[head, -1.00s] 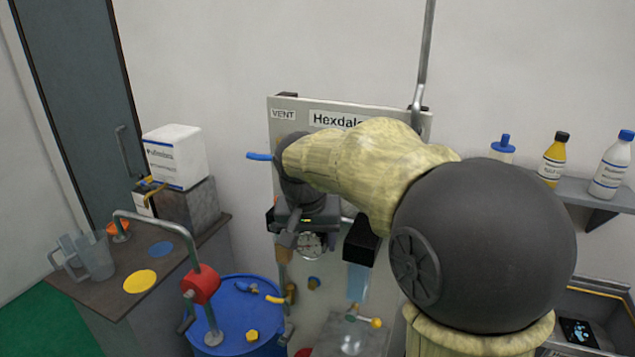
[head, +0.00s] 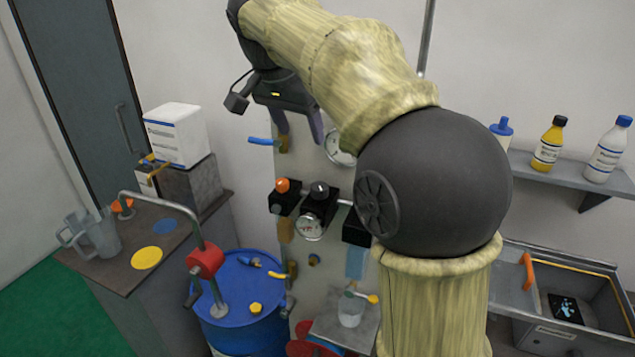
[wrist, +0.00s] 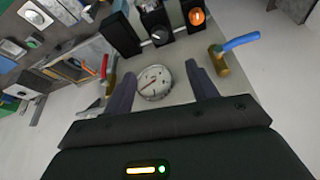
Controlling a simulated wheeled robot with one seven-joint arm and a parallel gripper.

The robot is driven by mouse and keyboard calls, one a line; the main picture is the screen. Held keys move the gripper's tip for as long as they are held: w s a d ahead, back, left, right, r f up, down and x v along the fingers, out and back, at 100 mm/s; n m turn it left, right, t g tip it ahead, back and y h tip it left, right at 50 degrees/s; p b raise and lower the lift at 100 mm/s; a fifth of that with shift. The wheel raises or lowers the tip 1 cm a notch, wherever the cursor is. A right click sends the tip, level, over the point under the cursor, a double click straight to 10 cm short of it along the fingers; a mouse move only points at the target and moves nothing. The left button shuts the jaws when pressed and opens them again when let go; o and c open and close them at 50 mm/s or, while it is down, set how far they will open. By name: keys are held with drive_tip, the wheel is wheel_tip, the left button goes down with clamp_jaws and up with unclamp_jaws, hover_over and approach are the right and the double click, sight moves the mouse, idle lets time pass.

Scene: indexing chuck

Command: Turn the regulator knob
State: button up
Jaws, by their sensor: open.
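A black knob (head: 319,189) sits on a black block on the panel, directly above a small round gauge (head: 310,227); it looks like the regulator knob. The wrist view shows this knob (wrist: 157,12) near the top edge, beyond the fingertips. My gripper (head: 300,140) is open and empty, above the knob in the head view and apart from it. In the wrist view my gripper's fingers (wrist: 163,80) stand either side of a larger white gauge (wrist: 154,83). Whether they touch anything cannot be told.
An orange knob (head: 282,185) is left of the black one. A blue-handled valve (head: 261,141) is close to my fingers. A shelf (head: 565,178) with bottles is at right.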

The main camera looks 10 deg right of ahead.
sight(319, 186)
drive_tip(key=p+x, duration=0.3)
drive_tip(key=x, duration=1.4)
drive_tip(key=shift+a+f, duration=0.1)
drive_tip(key=shift+f, duration=0.05)
drive_tip(key=c, duration=1)
